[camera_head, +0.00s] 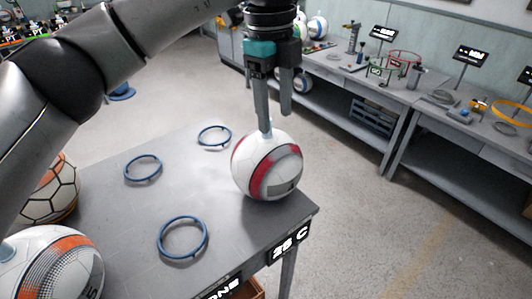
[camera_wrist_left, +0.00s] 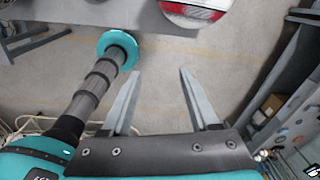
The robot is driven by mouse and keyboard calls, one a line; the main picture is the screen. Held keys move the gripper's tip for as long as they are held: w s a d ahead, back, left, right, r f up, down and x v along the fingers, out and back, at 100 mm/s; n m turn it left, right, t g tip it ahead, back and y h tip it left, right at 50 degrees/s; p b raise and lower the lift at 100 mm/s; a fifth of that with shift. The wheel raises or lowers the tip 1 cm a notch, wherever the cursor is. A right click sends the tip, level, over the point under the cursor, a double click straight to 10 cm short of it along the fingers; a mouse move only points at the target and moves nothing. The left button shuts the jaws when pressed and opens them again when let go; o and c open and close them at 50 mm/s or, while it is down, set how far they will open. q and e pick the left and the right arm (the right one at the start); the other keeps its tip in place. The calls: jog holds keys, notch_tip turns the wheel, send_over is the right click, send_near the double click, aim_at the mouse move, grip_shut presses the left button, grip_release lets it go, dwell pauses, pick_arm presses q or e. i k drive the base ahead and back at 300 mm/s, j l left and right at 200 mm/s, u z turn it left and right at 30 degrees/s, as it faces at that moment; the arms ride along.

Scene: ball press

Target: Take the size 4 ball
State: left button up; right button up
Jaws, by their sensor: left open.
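A white ball with red and grey panels (camera_head: 267,165) rests at the near right corner of the grey table (camera_head: 112,215). No size number is readable on it. My left gripper (camera_head: 276,120) points down at the ball's top, its jaws apart and empty. One fingertip overlaps the ball's upper edge in the head view; I cannot tell whether it touches. In the left wrist view the open fingers (camera_wrist_left: 160,73) have floor between them, and part of the ball (camera_wrist_left: 196,10) shows at the top edge. My right gripper is not in view.
Blue rings (camera_head: 182,237) lie empty on the table. A white ball with orange and grey marks (camera_head: 55,265) and a white-and-brown ball (camera_head: 52,190) are at the left, partly cut off or hidden by my arm. A workbench (camera_head: 365,85) with tools stands behind; floor lies between.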

aim_at(268, 167)
jog(key=i, duration=0.4)
jog(key=i+l, duration=0.15)
jog(key=l, duration=0.2)
jog(key=i+l+u, duration=0.15)
jog(key=l, duration=0.2)
